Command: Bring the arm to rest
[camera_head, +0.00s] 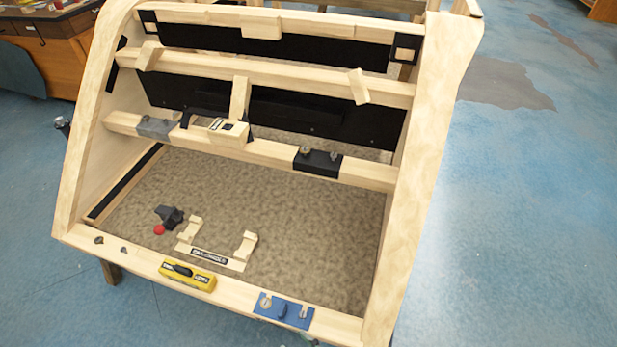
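My arm and gripper do not show in the head view. The wooden bodyframe (429,165) fills the middle of the view, a slanted open frame with crossbars. A yellow block (188,276) with a black part sits on its front rail. A blue block (284,310) with metal pieces sits further right on the same rail. A black block (318,161) and a grey block (157,127) sit on the middle crossbar.
A wooden cradle (214,258) with two uprights stands on the mottled floor panel (300,225). A black knob-like part (170,215) and a red ball (159,230) lie left of it. A wooden desk (50,45) stands at back left. The blue floor (530,220) at right is clear.

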